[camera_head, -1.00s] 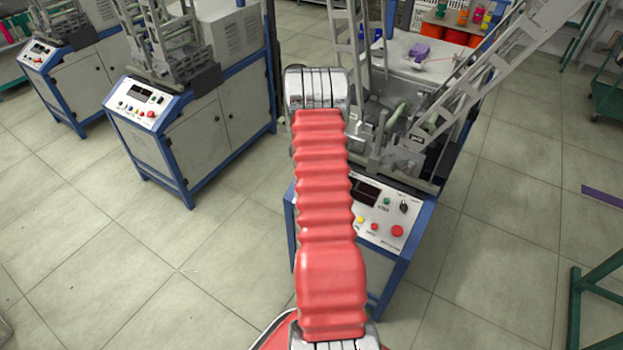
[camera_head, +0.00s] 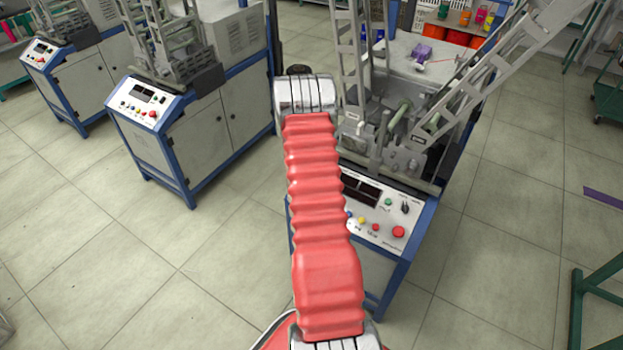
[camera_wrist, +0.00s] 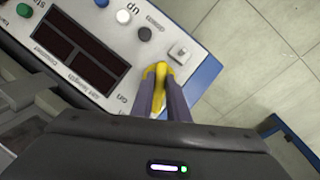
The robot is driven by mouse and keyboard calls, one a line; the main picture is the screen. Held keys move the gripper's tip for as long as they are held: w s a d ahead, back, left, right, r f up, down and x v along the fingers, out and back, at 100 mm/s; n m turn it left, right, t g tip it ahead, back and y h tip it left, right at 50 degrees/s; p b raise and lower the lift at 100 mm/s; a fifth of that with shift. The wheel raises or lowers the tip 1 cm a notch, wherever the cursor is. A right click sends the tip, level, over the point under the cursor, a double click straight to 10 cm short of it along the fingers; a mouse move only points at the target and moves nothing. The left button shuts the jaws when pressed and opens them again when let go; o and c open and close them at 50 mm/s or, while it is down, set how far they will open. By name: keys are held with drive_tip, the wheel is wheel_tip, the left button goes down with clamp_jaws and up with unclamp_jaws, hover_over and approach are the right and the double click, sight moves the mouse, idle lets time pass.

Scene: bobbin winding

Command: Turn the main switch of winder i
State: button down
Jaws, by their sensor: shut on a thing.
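The nearest winder has a white control panel (camera_head: 372,222) in a blue frame; it also fills the upper left of the wrist view (camera_wrist: 112,82). In the head view my red-sleeved arm covers the left part of the panel and my gripper is out of sight.
Another winder (camera_head: 185,130) stands to the left. Tiled floor (camera_head: 110,270) is clear in front.

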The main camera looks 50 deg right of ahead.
drive_tip(key=c, duration=1.7)
unclamp_jaws()
drive_tip(key=v, duration=1.3)
drive_tip(key=shift+r, duration=0.35)
